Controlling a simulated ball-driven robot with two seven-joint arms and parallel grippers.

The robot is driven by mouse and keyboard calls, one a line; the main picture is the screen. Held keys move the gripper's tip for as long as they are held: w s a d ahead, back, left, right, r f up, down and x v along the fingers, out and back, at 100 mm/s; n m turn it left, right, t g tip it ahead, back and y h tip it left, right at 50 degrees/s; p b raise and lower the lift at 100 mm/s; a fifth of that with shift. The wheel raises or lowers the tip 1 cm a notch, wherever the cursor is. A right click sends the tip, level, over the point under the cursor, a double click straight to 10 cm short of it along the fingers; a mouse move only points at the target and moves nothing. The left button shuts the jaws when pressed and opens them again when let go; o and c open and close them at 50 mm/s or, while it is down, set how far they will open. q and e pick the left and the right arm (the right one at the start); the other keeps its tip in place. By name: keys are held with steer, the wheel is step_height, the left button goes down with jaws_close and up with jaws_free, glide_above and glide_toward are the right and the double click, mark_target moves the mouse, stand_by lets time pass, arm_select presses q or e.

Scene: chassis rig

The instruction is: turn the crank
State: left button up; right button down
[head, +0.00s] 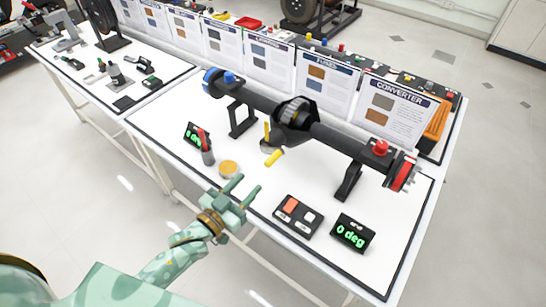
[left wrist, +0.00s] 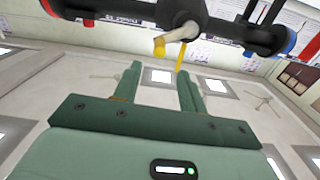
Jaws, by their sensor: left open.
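The crank with its yellow handle (head: 274,157) sits at the front of the black axle's middle housing (head: 294,116). An upright yellow piece (head: 267,133) shows just beside it. In the left wrist view the yellow handle (left wrist: 159,47) appears beyond and above the fingertips, under the dark axle (left wrist: 120,33). My left gripper (head: 247,184) is open and empty, in front of the table edge and apart from the handle, its two fingers pointing toward the axle. It also shows in the left wrist view (left wrist: 161,72). My right gripper is not in view.
A switch box (head: 298,215) and a green "0 deg" display (head: 351,233) stand right of my gripper. Another display (head: 192,133), a red-topped grey item (head: 206,149) and an amber disc (head: 229,169) stand left. Stands (head: 348,182) hold up the axle; sign boards line the back.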

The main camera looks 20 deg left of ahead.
mark_target(272, 159)
arm_select(q)
steer(key=b+x, duration=0.1)
steer(key=x, duration=1)
steer(key=shift+f, duration=0.15)
steer(key=shift+w+d, duration=0.15)
steer(key=shift+w, duration=0.2)
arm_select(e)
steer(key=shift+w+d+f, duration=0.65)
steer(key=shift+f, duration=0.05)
arm_select(q)
jaws_close()
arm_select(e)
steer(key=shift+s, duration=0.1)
